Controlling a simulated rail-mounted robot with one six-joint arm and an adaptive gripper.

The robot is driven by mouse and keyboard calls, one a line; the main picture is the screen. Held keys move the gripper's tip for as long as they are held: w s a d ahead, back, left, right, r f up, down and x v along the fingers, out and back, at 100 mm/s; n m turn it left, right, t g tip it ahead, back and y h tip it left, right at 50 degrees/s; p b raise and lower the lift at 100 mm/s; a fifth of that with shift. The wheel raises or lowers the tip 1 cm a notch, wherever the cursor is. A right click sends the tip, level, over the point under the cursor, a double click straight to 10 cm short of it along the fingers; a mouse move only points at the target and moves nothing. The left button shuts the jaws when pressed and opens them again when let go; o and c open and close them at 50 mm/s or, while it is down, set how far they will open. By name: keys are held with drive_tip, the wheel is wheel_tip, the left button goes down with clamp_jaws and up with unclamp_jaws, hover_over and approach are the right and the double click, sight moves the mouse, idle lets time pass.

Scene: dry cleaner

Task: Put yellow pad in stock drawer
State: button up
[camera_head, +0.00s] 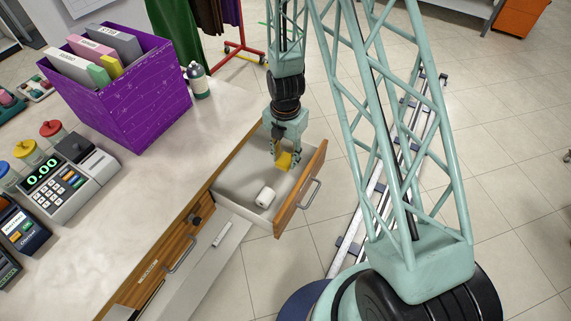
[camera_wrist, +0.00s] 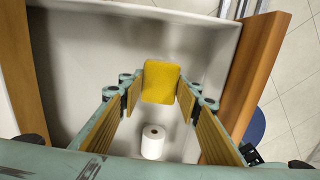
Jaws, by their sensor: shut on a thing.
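The yellow pad (camera_head: 284,160) is held in my gripper (camera_head: 283,150), over the inside of the open stock drawer (camera_head: 235,176). In the wrist view the yellow pad (camera_wrist: 161,82) sits between the two fingertips of my gripper (camera_wrist: 160,88), with the white drawer floor (camera_wrist: 75,75) below. Its height above the floor is hard to judge. A white roll (camera_head: 265,197) lies in the drawer; it also shows in the wrist view (camera_wrist: 153,142), nearer the camera than the pad.
The drawer's wooden front (camera_head: 300,190) faces the open floor. On the counter (camera_head: 140,190) stand a purple box (camera_head: 150,105) with folders, a bottle (camera_head: 198,80) and a cash register (camera_head: 68,185). More wooden drawers (camera_head: 165,265) with handles are below the counter.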

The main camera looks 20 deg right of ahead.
sight(286, 160)
drive_tip(key=shift+f+b, duration=0.5)
drive_tip(key=shift+f, duration=1.4)
drive_tip(key=shift+f, duration=0.15)
drive_tip(key=o, duration=0.8)
drive_tip(key=shift+r, duration=0.2)
drive_tip(key=shift+r+p, duration=1.3)
drive_tip(key=shift+r, duration=4.65)
